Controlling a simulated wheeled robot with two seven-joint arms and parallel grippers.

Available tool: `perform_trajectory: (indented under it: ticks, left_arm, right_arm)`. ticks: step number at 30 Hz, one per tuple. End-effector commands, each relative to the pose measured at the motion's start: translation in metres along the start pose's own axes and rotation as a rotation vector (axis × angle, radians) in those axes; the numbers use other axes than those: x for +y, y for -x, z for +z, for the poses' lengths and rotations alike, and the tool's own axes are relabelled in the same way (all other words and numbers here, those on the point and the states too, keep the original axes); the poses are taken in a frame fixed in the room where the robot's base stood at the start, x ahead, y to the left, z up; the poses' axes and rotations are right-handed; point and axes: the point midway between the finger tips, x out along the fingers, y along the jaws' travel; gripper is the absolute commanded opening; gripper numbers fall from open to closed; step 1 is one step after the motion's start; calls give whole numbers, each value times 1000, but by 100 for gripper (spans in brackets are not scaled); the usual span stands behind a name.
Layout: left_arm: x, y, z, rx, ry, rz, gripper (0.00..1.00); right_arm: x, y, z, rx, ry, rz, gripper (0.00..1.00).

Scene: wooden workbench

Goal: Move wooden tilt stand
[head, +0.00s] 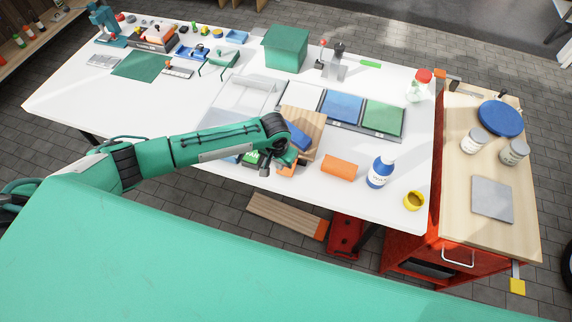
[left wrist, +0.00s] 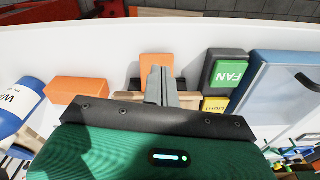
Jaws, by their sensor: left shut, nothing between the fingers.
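The wooden tilt stand (head: 314,121) is on the white bench, right of my left gripper, with its panel tilted. A blue piece (head: 297,136) shows against its face. In the left wrist view, light wooden strips (left wrist: 128,97) show on both sides of my fingers and look like part of the stand. My left gripper (head: 288,160) is over the near end of the stand, partly hiding it. Its fingers (left wrist: 160,82) are shut together and empty. I cannot tell whether they touch the wood. My right gripper is not in view.
An orange block (left wrist: 157,65) lies just past the fingertips, near the bench edge. A green FAN block (left wrist: 228,72) and a yellow LIGHT block (left wrist: 213,105) are close beside. Coloured trays (head: 384,117) lie behind.

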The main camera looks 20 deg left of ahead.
Motion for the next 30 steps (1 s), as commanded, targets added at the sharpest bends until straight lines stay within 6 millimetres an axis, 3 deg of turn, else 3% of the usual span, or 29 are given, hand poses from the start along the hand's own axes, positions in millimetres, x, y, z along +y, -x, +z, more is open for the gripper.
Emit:
perform_trajectory:
  ticks: [7,13,18,30]
  left_arm:
    - [0,53,-1,5,-1,0,0]
    - [0,84,0,2,-1,-1,0]
    - [-1,94,0,0,0,-1,0]
    - [0,95,0,0,0,-1,0]
  right_arm:
    - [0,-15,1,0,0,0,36]
    - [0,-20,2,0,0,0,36]
    - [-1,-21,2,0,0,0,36]
    - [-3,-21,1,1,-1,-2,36]
